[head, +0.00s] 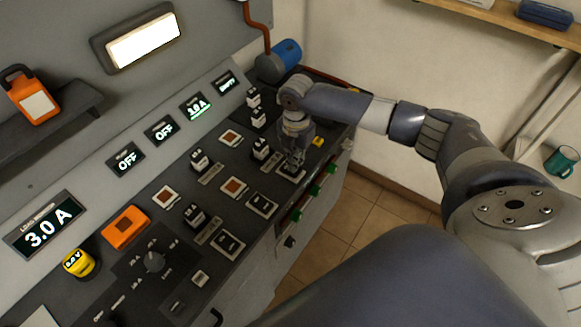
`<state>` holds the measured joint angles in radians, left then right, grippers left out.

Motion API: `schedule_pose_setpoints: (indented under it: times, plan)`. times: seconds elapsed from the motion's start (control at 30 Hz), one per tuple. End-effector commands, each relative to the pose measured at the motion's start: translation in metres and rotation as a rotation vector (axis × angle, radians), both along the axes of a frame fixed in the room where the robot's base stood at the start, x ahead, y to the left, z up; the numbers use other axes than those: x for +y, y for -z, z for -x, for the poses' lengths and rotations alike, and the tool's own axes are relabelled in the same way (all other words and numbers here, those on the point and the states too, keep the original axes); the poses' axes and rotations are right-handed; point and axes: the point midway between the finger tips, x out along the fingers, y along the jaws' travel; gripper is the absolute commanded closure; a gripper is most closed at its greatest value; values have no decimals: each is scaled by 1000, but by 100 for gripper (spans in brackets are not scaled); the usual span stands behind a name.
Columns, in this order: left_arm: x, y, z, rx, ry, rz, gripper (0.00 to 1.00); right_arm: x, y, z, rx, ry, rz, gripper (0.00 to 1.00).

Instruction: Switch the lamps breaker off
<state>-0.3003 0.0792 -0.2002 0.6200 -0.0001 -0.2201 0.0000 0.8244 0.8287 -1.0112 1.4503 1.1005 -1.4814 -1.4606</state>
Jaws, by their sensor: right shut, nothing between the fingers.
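A sloped grey control panel (100,195) carries several black breakers and white-framed switches; their small labels are too small to read, so I cannot tell which is the lamps breaker. My right gripper (294,168) is shut and empty, pointing down at the white-framed switch (290,175) at the right of the front row. The gripper partly hides that switch, and I cannot tell whether they touch. Two similar switches sit to its left, one in the middle (262,205) and one nearer (228,244). My left gripper is not in view.
Black breakers (262,150) stand up near my gripper. Green parts (315,190) line the front edge. Tiled floor (345,235) is clear.

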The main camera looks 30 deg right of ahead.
Motion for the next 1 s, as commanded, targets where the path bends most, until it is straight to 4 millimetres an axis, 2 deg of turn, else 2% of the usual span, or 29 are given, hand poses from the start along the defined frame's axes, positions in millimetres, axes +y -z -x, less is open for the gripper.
schedule_pose_setpoints:
  times: [1.0]
  plan:
    - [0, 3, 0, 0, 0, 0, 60, 0, 8, 0, 0, 0, 0, 100]
